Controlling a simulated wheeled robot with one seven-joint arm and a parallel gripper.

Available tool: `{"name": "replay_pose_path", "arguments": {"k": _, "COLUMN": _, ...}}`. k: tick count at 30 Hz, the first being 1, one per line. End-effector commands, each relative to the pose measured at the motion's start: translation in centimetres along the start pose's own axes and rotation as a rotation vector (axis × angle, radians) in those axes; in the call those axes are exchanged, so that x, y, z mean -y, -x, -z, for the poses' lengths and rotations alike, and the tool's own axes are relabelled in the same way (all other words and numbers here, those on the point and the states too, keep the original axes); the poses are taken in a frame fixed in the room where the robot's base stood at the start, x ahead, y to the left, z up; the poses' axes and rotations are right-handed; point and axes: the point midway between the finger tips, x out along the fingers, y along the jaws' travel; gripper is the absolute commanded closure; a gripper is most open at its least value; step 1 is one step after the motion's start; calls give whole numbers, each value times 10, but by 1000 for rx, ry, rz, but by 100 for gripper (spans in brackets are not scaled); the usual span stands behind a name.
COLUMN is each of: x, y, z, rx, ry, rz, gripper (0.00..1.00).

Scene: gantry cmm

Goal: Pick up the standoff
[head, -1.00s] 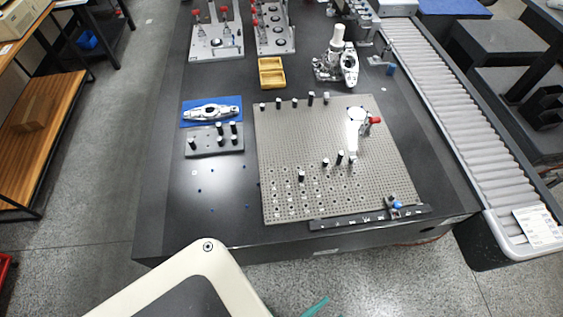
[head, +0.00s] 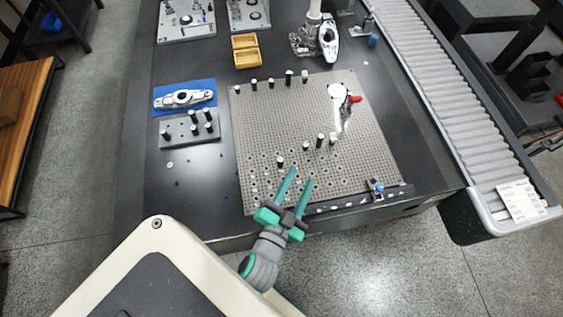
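Several standoffs, small dark cylinders with pale tops, stand upright on the perforated grey plate (head: 290,115). One standoff (head: 280,162) stands alone near the plate's front, others (head: 320,140) stand in a short row at its middle, and more (head: 289,77) stand along its back edge. Which one is meant I cannot tell. My gripper (head: 302,175) has two teal fingers spread apart with nothing between them. It reaches over the plate's front edge, with its fingertips just right of and below the lone standoff in the picture. Its height above the plate is hard to judge.
A grey block (head: 170,133) with several similar posts and a blue mat (head: 207,87) with a metal part lie left of the plate. A yellow tray (head: 245,50) and a metal part (head: 328,38) stand behind. A red-handled item (head: 354,99) sits at the plate's right.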

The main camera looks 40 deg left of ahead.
Motion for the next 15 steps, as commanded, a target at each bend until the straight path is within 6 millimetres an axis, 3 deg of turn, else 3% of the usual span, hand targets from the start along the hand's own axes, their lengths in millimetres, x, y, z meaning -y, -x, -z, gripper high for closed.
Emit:
{"name": "replay_pose_path", "arguments": {"k": 1, "x": 19, "y": -19, "z": 5, "rx": -6, "ry": -24, "rz": 48, "gripper": 61}}
{"name": "replay_pose_path", "arguments": {"k": 6, "x": 85, "y": -68, "z": 16, "rx": 11, "ry": -90, "rz": 213, "gripper": 61}}
{"name": "replay_pose_path", "arguments": {"k": 10, "x": 140, "y": -95, "z": 26, "rx": 39, "ry": -109, "rz": 353, "gripper": 61}}
{"name": "replay_pose_path", "arguments": {"k": 15, "x": 215, "y": -114, "z": 35, "rx": 95, "ry": -92, "rz": 546, "gripper": 61}}
